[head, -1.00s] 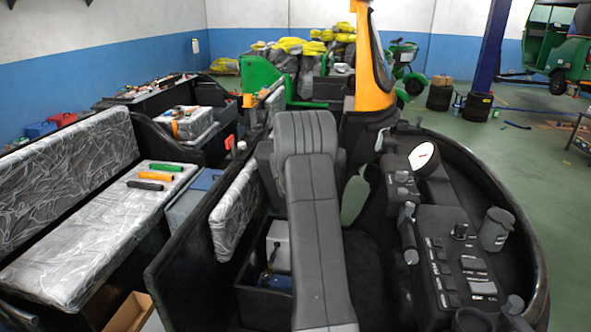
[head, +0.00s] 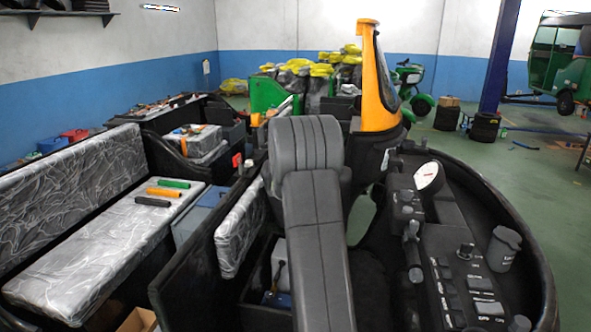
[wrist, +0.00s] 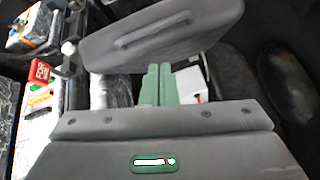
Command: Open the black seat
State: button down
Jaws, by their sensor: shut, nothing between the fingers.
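A white box with a red mark (wrist: 188,80) shows right of the fingers. In the head view, a large dark grey form covers the middle, and my gripper cannot be made out there.
In the head view, a plastic-wrapped bench (head: 105,240) with several coloured tools stands at left. A wrapped backrest (head: 238,230) borders an open black compartment. A control console with a gauge (head: 428,177) lies at right.

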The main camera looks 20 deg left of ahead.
jog(key=w+a+r+m+b, duration=0.2)
jog(key=w+m, duration=0.2)
jog(key=m, duration=1.2)
jog(key=w+a+r+m+b, duration=0.2)
jog(key=w+a+r+m, duration=0.15)
jog(key=m, duration=1.35)
jog(key=p+x, duration=0.2)
jog(key=x, duration=0.2)
jog(key=p+x, duration=0.2)
jog(key=x, duration=0.2)
jog(key=shift+d+f, duration=0.2)
jog(key=shift+f, duration=0.1)
jog(key=shift+p+x, duration=0.6)
jog(key=shift+x, duration=0.3)
jog(key=shift+s+f, duration=0.2)
jog(key=shift+f, duration=0.2)
jog(key=shift+s+d+f+b, duration=0.1)
jog(key=shift+s+f+b, duration=0.15)
jog(key=shift+s, duration=0.25)
jog(key=shift+s+f, duration=0.75)
jog(key=shift+s, duration=0.15)
